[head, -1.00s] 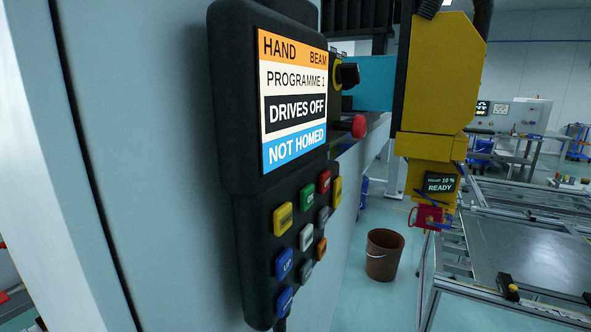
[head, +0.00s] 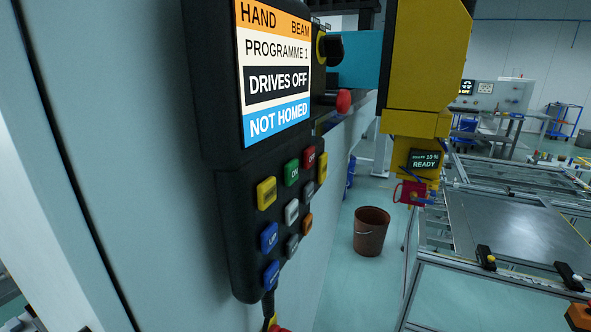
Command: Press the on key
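The control panel (head: 225,130) is a black pendant fixed to a pale blue-grey wall at the left of the head view. Its screen (head: 274,78) reads "HAND BEAM", "PROGRAMME 1", "DRIVES OFF" and "NOT HOMED". Below the screen, the green on key (head: 292,173) sits in the upper row of keys, between a yellow key (head: 266,193) and a red key (head: 309,158). Grey, blue and orange keys lie below and around it. Neither of my grippers is in view.
A red knob (head: 343,101) and a black rotary switch (head: 331,47) are right of the screen. A yellow machine column (head: 425,60) stands behind. A brown bucket (head: 371,231) is on the floor, and a metal-topped table (head: 515,225) is at the right. The space before the keys looks clear.

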